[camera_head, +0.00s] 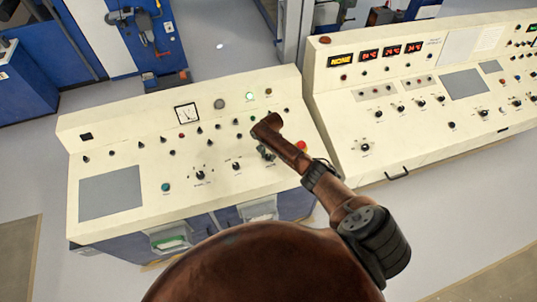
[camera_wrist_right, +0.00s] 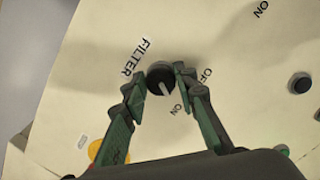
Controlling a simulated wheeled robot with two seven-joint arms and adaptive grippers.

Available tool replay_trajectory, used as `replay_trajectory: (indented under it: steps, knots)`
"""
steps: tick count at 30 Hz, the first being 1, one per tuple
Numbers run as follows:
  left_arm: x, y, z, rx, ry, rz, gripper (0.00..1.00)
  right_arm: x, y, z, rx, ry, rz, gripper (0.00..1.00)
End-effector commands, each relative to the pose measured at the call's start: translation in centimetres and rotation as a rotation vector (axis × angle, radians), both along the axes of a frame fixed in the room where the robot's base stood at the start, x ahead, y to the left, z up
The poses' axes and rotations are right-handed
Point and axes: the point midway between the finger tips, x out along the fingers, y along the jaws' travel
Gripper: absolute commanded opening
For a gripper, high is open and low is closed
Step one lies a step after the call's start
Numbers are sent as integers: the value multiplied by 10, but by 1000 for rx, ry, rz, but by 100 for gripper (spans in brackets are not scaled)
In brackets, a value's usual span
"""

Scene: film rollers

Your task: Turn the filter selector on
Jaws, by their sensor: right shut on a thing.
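The filter selector (camera_wrist_right: 160,76) is a round black knob on the cream panel, with the word FILTER beside it and OFF and ON labels to its right and below right. Its pale pointer mark lies toward the lower right, on the side of the ON label. My right gripper (camera_wrist_right: 160,80) is shut on the knob, with one green-and-black finger on each side. In the head view my right gripper (camera_head: 266,153) is down at the right part of the left console, and my arm and gripper hide the knob there. My left gripper is not in view.
The left console (camera_head: 110,192) carries several small knobs, a dial gauge (camera_head: 187,112), a lit green lamp (camera_head: 250,97) and a red button (camera_head: 301,145) close to my right gripper. A second console (camera_head: 400,130) with displays stands to the right.

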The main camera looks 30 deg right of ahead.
Motion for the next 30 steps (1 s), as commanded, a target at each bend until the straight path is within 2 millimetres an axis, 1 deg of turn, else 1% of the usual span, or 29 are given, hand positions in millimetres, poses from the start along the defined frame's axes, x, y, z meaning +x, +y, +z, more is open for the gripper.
replay_trajectory:
  steps: [6, 20, 21, 28, 30]
  knots:
    - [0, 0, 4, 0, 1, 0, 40, 1, -1, 1, 3, -5, -56, 2]
    - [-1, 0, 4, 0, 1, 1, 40, 2, -2, 1, 4, -6, -70, 2]
    - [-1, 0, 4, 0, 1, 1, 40, 2, -2, 1, 4, -6, -70, 27]
    - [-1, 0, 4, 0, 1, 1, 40, 1, -1, 1, 5, -4, -69, 43]
    - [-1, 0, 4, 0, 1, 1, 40, 1, -1, 1, 5, -4, -69, 44]
